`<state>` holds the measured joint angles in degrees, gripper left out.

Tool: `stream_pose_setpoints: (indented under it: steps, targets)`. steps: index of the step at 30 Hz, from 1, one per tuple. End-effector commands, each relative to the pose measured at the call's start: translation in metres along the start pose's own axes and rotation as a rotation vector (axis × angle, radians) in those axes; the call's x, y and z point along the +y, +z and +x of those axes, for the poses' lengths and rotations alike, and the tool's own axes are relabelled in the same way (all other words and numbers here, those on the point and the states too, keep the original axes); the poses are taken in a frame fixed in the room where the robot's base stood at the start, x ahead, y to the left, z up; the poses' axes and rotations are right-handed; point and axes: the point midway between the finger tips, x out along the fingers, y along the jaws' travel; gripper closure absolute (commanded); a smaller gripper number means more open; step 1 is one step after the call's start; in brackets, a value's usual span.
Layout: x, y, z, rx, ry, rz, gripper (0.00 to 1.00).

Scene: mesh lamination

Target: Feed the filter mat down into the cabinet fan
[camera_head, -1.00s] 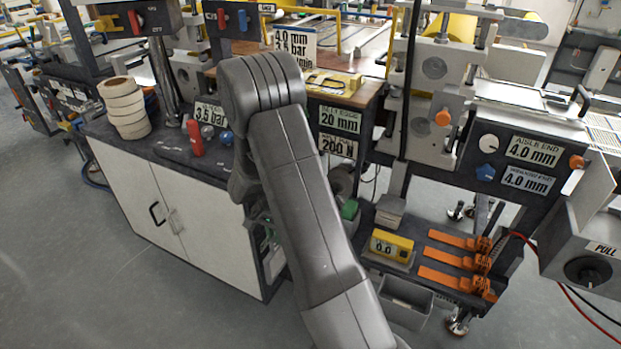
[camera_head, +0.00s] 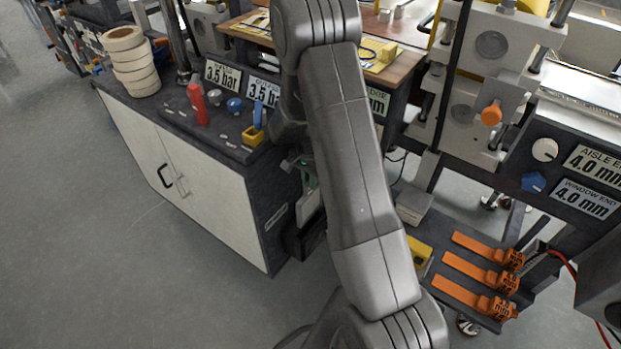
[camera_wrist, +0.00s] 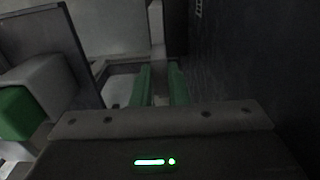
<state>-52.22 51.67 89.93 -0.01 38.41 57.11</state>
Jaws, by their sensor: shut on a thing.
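My gripper (camera_wrist: 162,78), with two green fingers, is shut on a thin pale grey strip (camera_wrist: 157,38), which looks like the edge of the filter mat. The strip stands upright between the fingers and extends past their tips. In the head view my gripper (camera_head: 306,182) is partly hidden behind my arm, beside the right end of the cabinet (camera_head: 205,190). A dark box-like part (camera_head: 306,238) shows below it, apparently the cabinet fan housing. I cannot tell whether the mat touches it or is inside it. The wrist view is dim.
A dark wall (camera_wrist: 240,60) is close on the right in the wrist view. A dark panel (camera_wrist: 55,45) and a green-ended block (camera_wrist: 18,112) are on the left.

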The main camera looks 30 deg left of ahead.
Motion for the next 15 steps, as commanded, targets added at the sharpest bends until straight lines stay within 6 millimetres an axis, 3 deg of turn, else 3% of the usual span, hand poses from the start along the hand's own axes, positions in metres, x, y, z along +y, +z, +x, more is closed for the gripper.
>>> stream_pose_setpoints:
  steps: [6,15]
  targets:
    - [0.0,0.001,0.001,0.001,-0.001,0.0,1.0]
    - [0.0,0.001,0.025,0.0,0.0,0.0,1.0]
